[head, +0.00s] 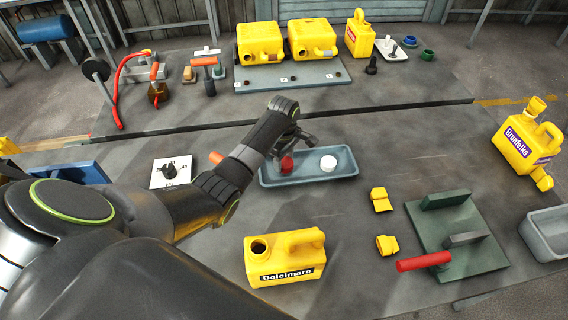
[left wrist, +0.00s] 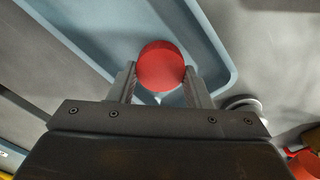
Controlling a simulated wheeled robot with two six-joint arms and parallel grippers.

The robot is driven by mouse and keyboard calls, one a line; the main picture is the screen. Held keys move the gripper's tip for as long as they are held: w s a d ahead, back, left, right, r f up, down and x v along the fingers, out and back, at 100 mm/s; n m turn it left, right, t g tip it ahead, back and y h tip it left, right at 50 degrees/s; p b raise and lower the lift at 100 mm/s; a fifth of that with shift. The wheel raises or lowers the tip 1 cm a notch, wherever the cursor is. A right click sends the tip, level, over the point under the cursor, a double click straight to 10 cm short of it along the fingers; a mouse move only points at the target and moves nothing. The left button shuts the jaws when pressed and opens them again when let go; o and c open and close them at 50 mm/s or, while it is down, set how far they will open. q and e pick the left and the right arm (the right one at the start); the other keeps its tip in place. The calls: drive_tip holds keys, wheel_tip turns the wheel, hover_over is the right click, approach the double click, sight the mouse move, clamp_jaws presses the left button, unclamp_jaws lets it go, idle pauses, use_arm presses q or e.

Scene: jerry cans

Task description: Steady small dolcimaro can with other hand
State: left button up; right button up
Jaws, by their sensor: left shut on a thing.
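The small yellow Dolcimaro can (head: 284,262) stands upright on the table at the front middle, its round mouth open and its handle to the right. No gripper touches it. My left gripper (head: 291,150) is over the blue-grey tray (head: 345,165), behind the can. It is shut on a red cap (left wrist: 161,66), which shows between its two fingers in the left wrist view. The red cap also shows in the head view (head: 287,164), at the tray's left part. I cannot tell whether it touches the tray floor. My right gripper is not in view.
A white cap (head: 328,163) lies in the tray. Yellow pieces (head: 381,200) and a green board with a red handle (head: 468,254) are right of the can. A Bruntelka can (head: 526,143) stands far right. The table just right of the Dolcimaro can is clear.

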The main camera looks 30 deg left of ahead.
sight(283, 161)
use_arm(q)
wheel_tip(283, 161, up, 8)
drive_tip(key=shift+f+b, duration=0.1)
drive_tip(key=shift+b, duration=0.2)
drive_tip(key=shift+f+b, duration=0.5)
drive_tip(key=shift+r, duration=0.1)
drive_tip(key=shift+s, duration=0.1)
